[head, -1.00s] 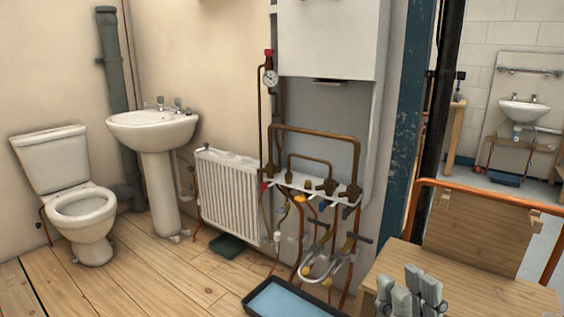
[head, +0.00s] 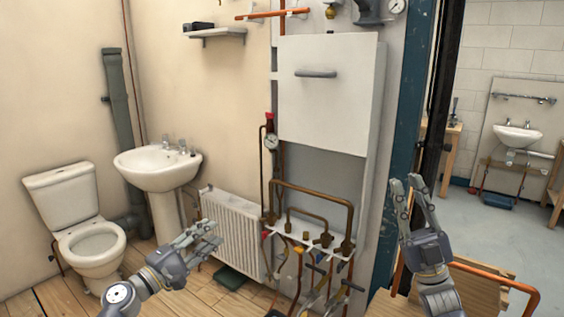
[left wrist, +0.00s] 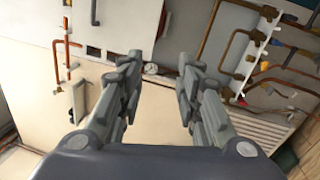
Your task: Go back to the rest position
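My left gripper (head: 205,240) is in the lower left of the head view, in front of the white radiator (head: 231,232). In the left wrist view its two fingers (left wrist: 160,85) stand apart with nothing between them. My right gripper (head: 412,186) points upward at the right of the head view, in front of the blue post (head: 399,135). Its fingers are apart at the tips and hold nothing that I can see.
Copper pipework (head: 312,188) stands below the white boiler box (head: 328,95). A toilet (head: 88,230) and a basin (head: 157,165) line the left wall. A wooden bench (head: 480,288) with an orange pipe (head: 500,275) is close at the lower right, near my right arm.

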